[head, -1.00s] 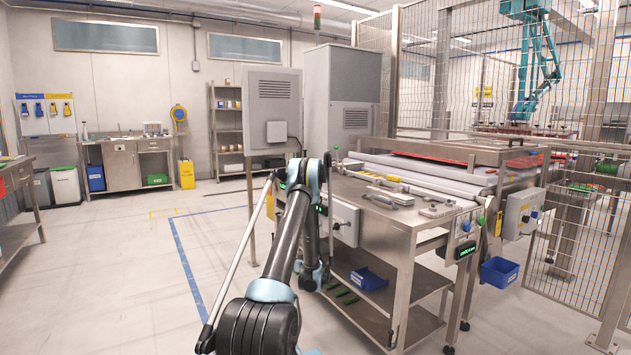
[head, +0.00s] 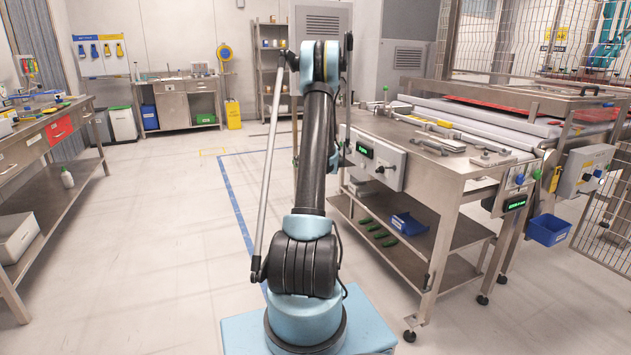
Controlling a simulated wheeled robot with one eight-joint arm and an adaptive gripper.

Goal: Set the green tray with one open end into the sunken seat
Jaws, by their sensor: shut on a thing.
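My arm (head: 318,150) rises in the middle of the head view and bends at its top joint. Its far part folds down behind the upper arm. My gripper is hidden there, so its jaws and anything in them do not show. I cannot make out the green tray with one open end. Several small green pieces (head: 382,236) lie on the lower shelf of the steel bench at the right, too small to identify. Fixtures lie on the bench top (head: 385,125), but I cannot tell whether one is the sunken seat.
A blue bin (head: 408,224) sits on the bench's lower shelf, and another blue bin (head: 547,230) hangs at its right end. A control box (head: 376,158) is on the bench front. A workbench (head: 40,128) stands at the left. The floor (head: 160,220) between is clear.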

